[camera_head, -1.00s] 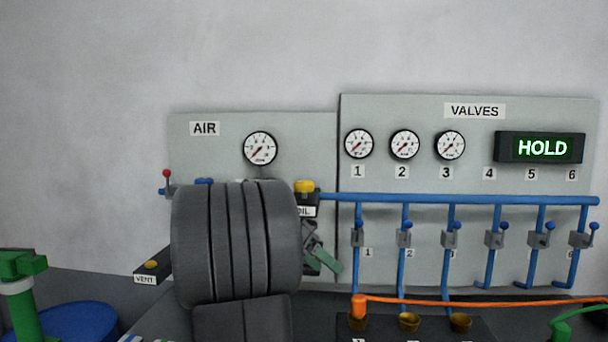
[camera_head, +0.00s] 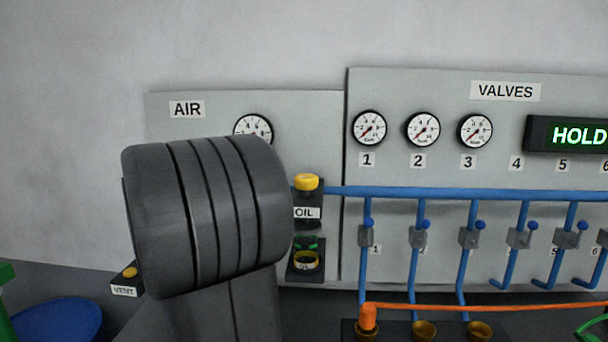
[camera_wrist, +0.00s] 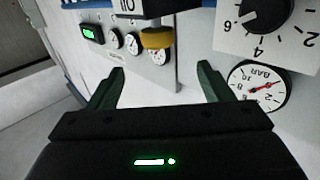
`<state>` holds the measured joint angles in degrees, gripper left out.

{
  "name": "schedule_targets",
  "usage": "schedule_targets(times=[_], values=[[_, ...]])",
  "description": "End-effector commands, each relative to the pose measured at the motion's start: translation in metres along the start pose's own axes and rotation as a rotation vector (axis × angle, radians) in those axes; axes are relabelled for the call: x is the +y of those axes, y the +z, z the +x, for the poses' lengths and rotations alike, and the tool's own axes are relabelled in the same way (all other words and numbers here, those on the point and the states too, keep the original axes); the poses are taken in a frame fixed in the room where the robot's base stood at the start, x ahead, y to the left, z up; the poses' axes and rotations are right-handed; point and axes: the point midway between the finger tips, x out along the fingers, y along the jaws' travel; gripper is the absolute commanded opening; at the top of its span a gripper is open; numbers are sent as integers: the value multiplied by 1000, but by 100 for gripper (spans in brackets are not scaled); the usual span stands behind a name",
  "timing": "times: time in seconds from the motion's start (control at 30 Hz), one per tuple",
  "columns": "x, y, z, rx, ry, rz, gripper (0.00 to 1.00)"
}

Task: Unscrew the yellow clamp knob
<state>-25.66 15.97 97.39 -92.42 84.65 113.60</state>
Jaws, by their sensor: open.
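A yellow knob (camera_head: 306,182) sits on top of a black block labelled OIL (camera_head: 306,212), at the right edge of the AIR panel. In the wrist view a yellow knob (camera_wrist: 157,38) appears upside down, against the OIL block (camera_wrist: 165,8). My gripper (camera_wrist: 160,70) is open and empty. Its two green-grey fingers stand apart, and the knob appears between and beyond their tips, not touched. In the head view my grey arm link covers the lower AIR panel and hides the gripper.
A blue pipe (camera_head: 450,192) runs right from the OIL block to several small valves. A black box with a gold ring (camera_head: 306,262) is below the block. A yellow VENT button (camera_head: 129,272) is at lower left. A dial (camera_wrist: 270,20) and BAR gauge (camera_wrist: 257,86) show in the wrist view.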

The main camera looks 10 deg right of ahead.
Motion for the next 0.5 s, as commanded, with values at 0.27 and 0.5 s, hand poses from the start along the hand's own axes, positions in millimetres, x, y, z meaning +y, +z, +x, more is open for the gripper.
schedule_targets(times=[0.27,0.5], values=[[2,-2,40,-1,7,-3,73],[2,-2,83,-2,8,-3,73]])
